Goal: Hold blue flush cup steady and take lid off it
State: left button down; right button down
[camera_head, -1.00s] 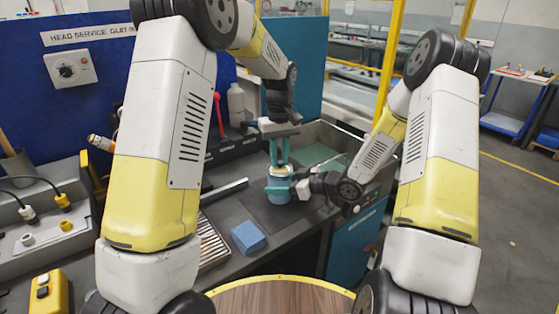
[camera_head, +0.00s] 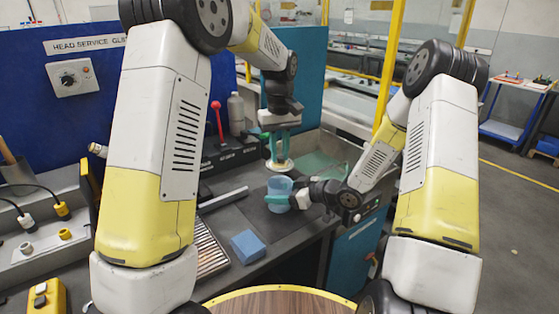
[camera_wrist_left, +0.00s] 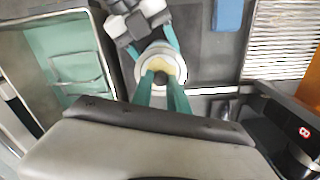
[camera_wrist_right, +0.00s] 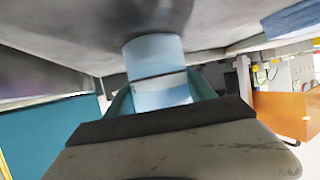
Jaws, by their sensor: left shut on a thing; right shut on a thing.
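The blue flush cup (camera_head: 280,190) stands on the dark mat at the bench's right end. My right gripper (camera_head: 290,198) is shut around its side. The cup also shows between green fingers in the right wrist view (camera_wrist_right: 156,75). My left gripper (camera_head: 279,155) points down above the cup and is shut on the pale, cream lid (camera_head: 280,166). In the left wrist view the lid (camera_wrist_left: 148,72) sits between the fingertips and hides most of the cup.
A blue block (camera_head: 247,245) lies on the bench in front of the mat. A grey bar (camera_head: 222,199) and a slatted tray (camera_head: 212,250) lie to the left. A tub with green contents (camera_head: 318,163) is at right. A bottle (camera_head: 236,112) and red lever (camera_head: 217,118) stand behind.

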jog(key=shift+c, duration=1.2)
grip_release()
